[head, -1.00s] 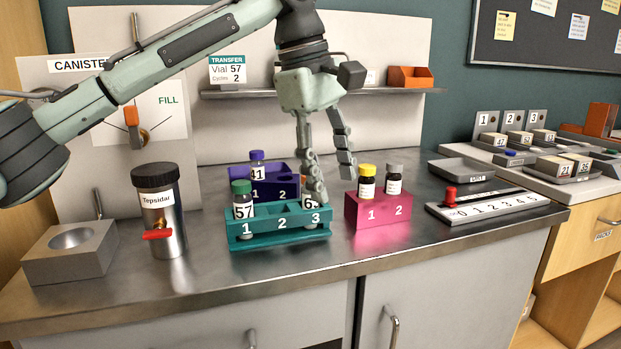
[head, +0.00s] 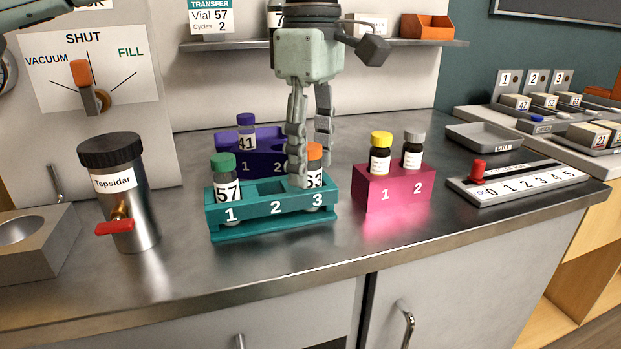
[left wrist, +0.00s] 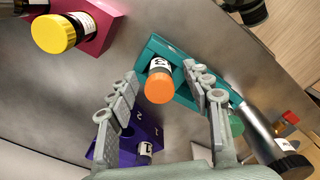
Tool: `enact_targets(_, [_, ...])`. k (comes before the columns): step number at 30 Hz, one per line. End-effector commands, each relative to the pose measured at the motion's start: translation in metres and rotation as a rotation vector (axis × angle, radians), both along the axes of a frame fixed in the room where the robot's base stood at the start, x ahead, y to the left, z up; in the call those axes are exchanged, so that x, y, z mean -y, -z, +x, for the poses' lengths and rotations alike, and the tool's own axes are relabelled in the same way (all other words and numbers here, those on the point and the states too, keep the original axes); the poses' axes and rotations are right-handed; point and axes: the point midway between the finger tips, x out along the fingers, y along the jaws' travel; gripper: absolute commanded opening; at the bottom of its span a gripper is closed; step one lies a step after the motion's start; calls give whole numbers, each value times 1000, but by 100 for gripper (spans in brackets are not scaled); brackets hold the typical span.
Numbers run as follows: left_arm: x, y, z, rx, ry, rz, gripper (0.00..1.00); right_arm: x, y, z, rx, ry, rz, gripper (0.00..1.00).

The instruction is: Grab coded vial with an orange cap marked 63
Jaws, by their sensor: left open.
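The orange-capped vial (head: 315,172) stands in slot 3 of the teal rack (head: 270,213). Its label is partly covered by a finger in the head view; a 3 shows at its end, and the digit before it is not clear. My left gripper (head: 309,172) is open, pointing down over the rack, with its fingers at either side of the orange cap. In the left wrist view the orange cap (left wrist: 158,87) lies between the two open fingers (left wrist: 160,88), apart from both. My right gripper is not in view.
A green-capped vial 57 (head: 226,180) stands in slot 1. The purple rack (head: 233,143) with vial 41 is behind. The pink rack (head: 367,185) with yellow- and grey-capped vials is close on the right. The Tepsidar canister (head: 125,190) stands left.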

Motion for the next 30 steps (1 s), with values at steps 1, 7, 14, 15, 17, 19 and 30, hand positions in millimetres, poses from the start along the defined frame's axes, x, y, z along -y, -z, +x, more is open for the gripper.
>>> enact_targets(1, [-1, 3, 0, 0, -1, 1, 50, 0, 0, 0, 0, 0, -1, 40])
enact_targets(7, [0, 5, 0, 0, 0, 0, 50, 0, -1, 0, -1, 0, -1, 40])
enact_targets(14, [0, 5, 0, 1, 0, 0, 28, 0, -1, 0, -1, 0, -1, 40])
enact_targets(15, [0, 5, 0, 1, 0, 0, 23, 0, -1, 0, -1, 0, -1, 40])
enact_targets(17, [0, 5, 0, 1, 0, 0, 15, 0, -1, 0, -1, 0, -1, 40])
enact_targets(19, [0, 5, 0, 1, 1, 0, 6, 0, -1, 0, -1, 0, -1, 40])
enact_targets(30, [0, -1, 0, 1, 1, -2, 5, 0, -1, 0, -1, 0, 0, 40])
